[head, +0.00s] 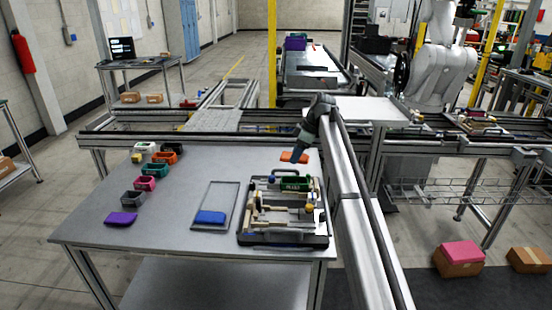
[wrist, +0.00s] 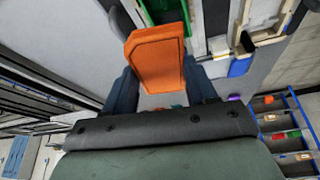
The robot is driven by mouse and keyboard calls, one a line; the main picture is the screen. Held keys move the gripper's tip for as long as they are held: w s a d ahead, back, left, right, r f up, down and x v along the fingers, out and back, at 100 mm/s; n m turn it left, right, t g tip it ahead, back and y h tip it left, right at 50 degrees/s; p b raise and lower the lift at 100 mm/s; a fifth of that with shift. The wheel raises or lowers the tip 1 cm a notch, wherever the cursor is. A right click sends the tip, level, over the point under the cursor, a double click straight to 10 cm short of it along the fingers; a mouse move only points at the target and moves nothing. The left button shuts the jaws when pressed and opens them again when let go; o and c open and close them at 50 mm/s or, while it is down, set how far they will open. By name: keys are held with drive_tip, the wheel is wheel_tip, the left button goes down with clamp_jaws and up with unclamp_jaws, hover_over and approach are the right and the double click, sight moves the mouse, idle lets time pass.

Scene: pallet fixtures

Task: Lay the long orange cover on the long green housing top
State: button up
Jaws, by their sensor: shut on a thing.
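The orange cover (head: 294,157) is held in my gripper (head: 300,149), above the table's back right part. In the wrist view, the orange cover (wrist: 158,58) sits between the two dark blue fingers of my gripper (wrist: 161,88), its broad face toward the camera. The green housing (head: 291,183) is in the pallet fixture (head: 284,239), at its back side. In the wrist view the green housing (wrist: 167,16) shows at the top edge, partly hidden behind the cover. The cover is apart from the housing in the head view; the exact height gap is unclear.
A grey tray (head: 231,191) holding a blue cover (head: 210,217) lies left of the fixture. A purple cover (head: 121,218) lies at the front left. Several open coloured housings, including a pink one (head: 146,184), stand along the table's left.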

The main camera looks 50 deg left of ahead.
drive_tip(key=shift+s+d+r+n, duration=0.15)
drive_tip(key=shift+d+r+n, duration=0.05)
drive_tip(key=shift+n, duration=0.2)
drive_tip(key=shift+s+d+f+n+g+h, duration=0.1)
drive_tip(key=shift+s+d+n+g+h, duration=0.3)
drive_tip(key=shift+n, duration=0.3)
drive_tip(key=shift+f, duration=3.1)
drive_tip(key=shift+f, duration=0.75)
drive_tip(key=o, duration=1.1)
drive_tip(key=v, duration=1.4)
drive_tip(key=shift+f, duration=0.2)
